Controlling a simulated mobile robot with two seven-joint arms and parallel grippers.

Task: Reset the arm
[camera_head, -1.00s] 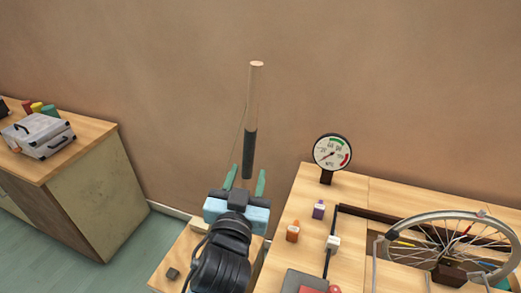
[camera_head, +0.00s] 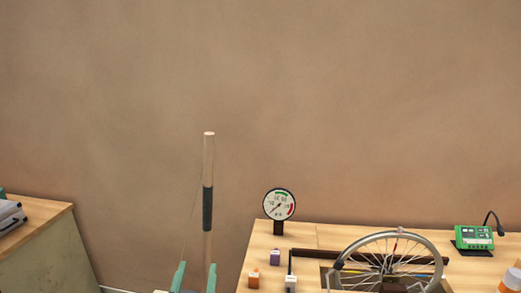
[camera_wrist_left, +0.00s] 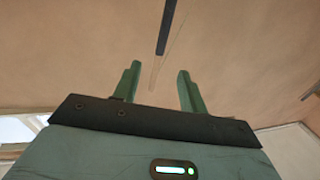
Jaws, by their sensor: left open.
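My left gripper (camera_head: 197,266) is at the bottom edge of the head view, its two green fingers open with a gap between them. A pale upright rod with a dark sleeve (camera_head: 207,208) stands above the fingers, its lower part close to the right-hand finger. A thin line runs beside it. In the left wrist view the open fingers (camera_wrist_left: 158,72) have nothing clasped between them, and the dark sleeve (camera_wrist_left: 166,28) lies beyond their tips. The rod's lower end is hidden. My right gripper is not in view.
A wooden bench at right carries a round gauge (camera_head: 279,204), an orange block (camera_head: 254,281), a purple block (camera_head: 275,257), a spoked wheel (camera_head: 391,262) and a green device (camera_head: 474,238). A second cabinet (camera_head: 38,240) stands at far left. The wall above is bare.

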